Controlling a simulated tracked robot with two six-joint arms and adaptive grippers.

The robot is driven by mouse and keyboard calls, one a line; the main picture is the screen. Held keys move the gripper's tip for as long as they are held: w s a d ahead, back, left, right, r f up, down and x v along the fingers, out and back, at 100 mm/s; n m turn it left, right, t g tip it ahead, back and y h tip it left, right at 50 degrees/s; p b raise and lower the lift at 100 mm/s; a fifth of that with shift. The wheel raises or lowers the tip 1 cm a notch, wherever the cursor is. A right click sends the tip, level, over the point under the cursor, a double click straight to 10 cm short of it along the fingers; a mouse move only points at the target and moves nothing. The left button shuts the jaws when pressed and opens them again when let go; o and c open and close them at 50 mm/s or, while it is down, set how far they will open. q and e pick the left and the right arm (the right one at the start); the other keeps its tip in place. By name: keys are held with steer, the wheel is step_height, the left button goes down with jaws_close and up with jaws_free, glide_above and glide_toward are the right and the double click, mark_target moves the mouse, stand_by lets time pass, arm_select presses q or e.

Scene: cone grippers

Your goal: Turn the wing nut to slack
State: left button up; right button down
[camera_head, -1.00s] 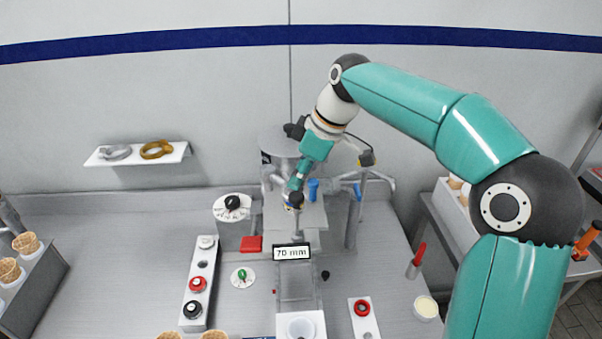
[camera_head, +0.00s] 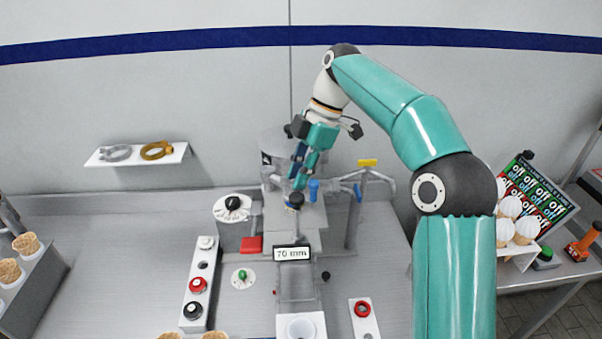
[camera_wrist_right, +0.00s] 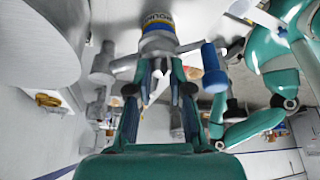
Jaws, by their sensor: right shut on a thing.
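My right gripper (camera_head: 299,183) reaches down from the right to the grey machine at the back of the counter. In the right wrist view its two fingers (camera_wrist_right: 160,82) are closed on the grey wing nut (camera_wrist_right: 158,46), whose wings spread left and right. Just beyond the nut is a round part with a yellow and blue band (camera_wrist_right: 157,22). In the head view the fingers mostly cover the nut. A blue-capped handle (camera_head: 314,189) stands just right of the fingers; it also shows in the wrist view (camera_wrist_right: 214,70).
A grey drum (camera_head: 274,141) stands behind the gripper. A dial with a black knob (camera_head: 232,204) is at the left, a yellow-topped stand (camera_head: 367,163) at the right. A "70 mm" display (camera_head: 292,253) is in front.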

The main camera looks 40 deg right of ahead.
stand_by(0.5)
steer(key=c, duration=1.1)
jaws_free()
steer(key=shift+a, duration=0.1)
